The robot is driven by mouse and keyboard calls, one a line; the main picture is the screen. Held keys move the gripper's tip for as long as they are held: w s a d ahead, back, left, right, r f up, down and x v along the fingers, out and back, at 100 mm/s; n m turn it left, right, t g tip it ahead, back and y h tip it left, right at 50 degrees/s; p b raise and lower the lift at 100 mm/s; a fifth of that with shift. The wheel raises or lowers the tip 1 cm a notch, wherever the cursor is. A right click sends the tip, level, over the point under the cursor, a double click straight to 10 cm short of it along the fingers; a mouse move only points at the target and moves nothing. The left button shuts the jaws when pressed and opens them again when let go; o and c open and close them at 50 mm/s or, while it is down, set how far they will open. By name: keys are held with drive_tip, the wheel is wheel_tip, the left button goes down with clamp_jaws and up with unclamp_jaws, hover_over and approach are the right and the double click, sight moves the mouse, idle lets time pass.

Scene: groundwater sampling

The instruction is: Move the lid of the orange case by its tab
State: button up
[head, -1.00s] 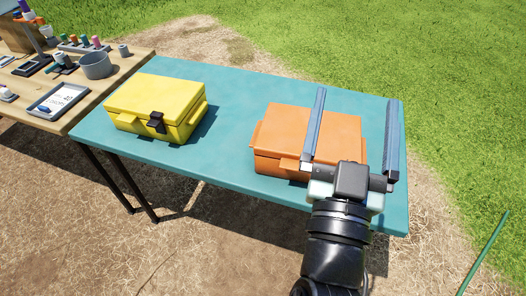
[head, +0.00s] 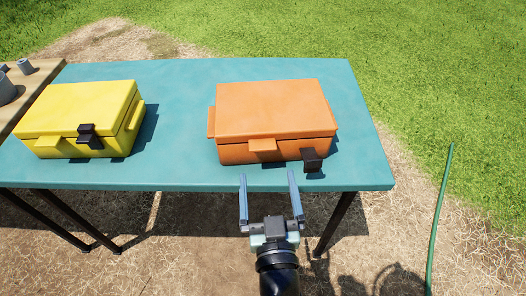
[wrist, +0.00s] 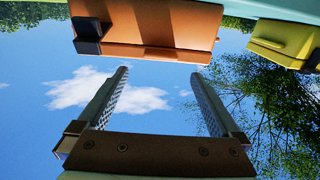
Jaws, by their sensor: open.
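The orange case (head: 272,110) stands on the teal table with its lid (head: 275,100) down. An orange tab (head: 262,145) juts from the lid's front edge. A black latch (head: 312,160) hangs low at the front right, sticking outward below the lid. My gripper (head: 267,178) is open and empty in front of the case, near the table's front edge and apart from the tab. In the wrist view, the gripper (wrist: 158,74) shows both fingers apart, with the orange case (wrist: 165,22) above them and its latch (wrist: 88,30) at left.
A yellow case (head: 80,115) with a black latch stands left on the teal table (head: 180,110). Bare tabletop separates the cases. A wooden table (head: 35,85) with grey cups adjoins at left. A green hose or pole (head: 440,210) is at right.

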sight(263, 150)
drive_tip(key=w, duration=0.7)
drive_tip(key=shift+a+p, duration=0.3)
drive_tip(key=shift+a, duration=0.1)
clamp_jaws()
